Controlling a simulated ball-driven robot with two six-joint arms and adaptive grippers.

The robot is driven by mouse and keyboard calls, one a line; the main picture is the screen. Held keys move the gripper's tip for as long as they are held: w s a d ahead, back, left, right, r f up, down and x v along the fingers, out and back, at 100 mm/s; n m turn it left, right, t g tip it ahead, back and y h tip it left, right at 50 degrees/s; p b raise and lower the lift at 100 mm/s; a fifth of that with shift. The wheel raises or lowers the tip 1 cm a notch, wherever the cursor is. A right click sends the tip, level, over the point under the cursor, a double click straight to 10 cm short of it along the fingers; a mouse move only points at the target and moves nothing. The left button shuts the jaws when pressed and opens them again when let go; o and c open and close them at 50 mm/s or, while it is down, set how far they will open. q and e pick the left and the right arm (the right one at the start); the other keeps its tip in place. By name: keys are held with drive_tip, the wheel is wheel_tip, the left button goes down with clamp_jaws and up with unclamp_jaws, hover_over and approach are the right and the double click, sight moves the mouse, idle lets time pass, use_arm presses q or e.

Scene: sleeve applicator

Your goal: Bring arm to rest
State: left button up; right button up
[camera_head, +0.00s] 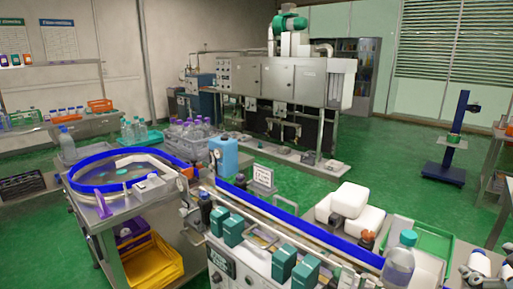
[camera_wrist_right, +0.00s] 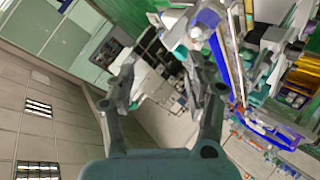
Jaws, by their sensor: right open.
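My right gripper (camera_wrist_right: 164,82) shows in the right wrist view with its two dark fingers spread apart. Nothing sits between the fingers. They point into open air, with the room behind tilted on its side. In the head view, pale and dark rounded parts at the bottom right corner look like my right arm; the fingers cannot be made out there. My left gripper is in neither view.
A conveyor with a blue rail (camera_head: 300,222) crosses the front. A round blue-rimmed turntable (camera_head: 125,172) stands left. A clear bottle with a teal cap (camera_head: 399,262) stands beside a green-rimmed tray (camera_head: 432,238) at right. Green floor (camera_head: 400,160) is open behind.

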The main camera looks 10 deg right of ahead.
drive_tip(key=s+a+f+m+g+y, duration=0.3)
drive_tip(key=s+a+f+g+y, duration=0.25)
drive_tip(key=s+a+f, duration=0.4)
wheel_tip(320, 180, down, 36)
drive_tip(key=s+d+g+b, duration=0.2)
drive_tip(key=s+g+b, duration=0.1)
drive_tip(key=b, duration=0.7)
drive_tip(key=s+f+b, duration=0.4)
drive_tip(key=s+f, duration=0.5)
drive_tip(key=f, duration=0.3)
drive_tip(key=s+d+f+b, duration=0.1)
drive_tip(key=s+f+b, duration=0.3)
drive_tip(key=s+f, duration=0.5)
wheel_tip(320, 180, down, 3)
drive_tip(key=shift+d+g+h, duration=0.15)
drive_tip(key=shift+g+h, duration=0.2)
